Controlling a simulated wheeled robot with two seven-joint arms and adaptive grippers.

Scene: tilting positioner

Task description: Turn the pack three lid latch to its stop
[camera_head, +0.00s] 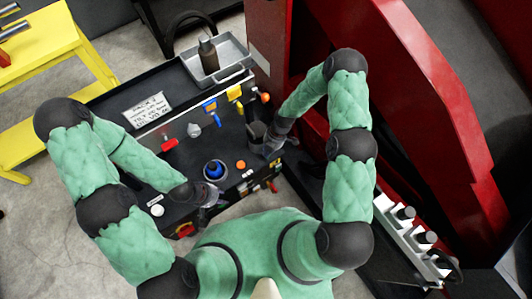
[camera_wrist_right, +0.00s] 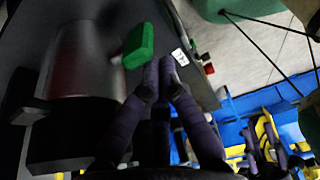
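My right gripper (camera_wrist_right: 161,72) has its dark purple fingers drawn together at the tips in the right wrist view, with nothing visible between them. The fingertips appear right beside a green block (camera_wrist_right: 139,46); I cannot tell whether they touch it, or whether it is the lid latch. A small white label (camera_wrist_right: 180,57) lies just right of the tips. In the head view my right gripper (camera_head: 272,146) is beside a dark upright container (camera_head: 256,132) at the bench's right side. My left gripper (camera_head: 207,194) is low over the bench's front edge; its fingers are too small to read.
The dark bench (camera_head: 185,125) carries a white written sign (camera_head: 146,109), a red part (camera_head: 169,144), a blue round part (camera_head: 214,169) and an orange disc (camera_head: 240,164). A grey tray (camera_head: 233,57) with a bottle (camera_head: 208,53) stands behind. A red frame (camera_head: 300,45) rises at right.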

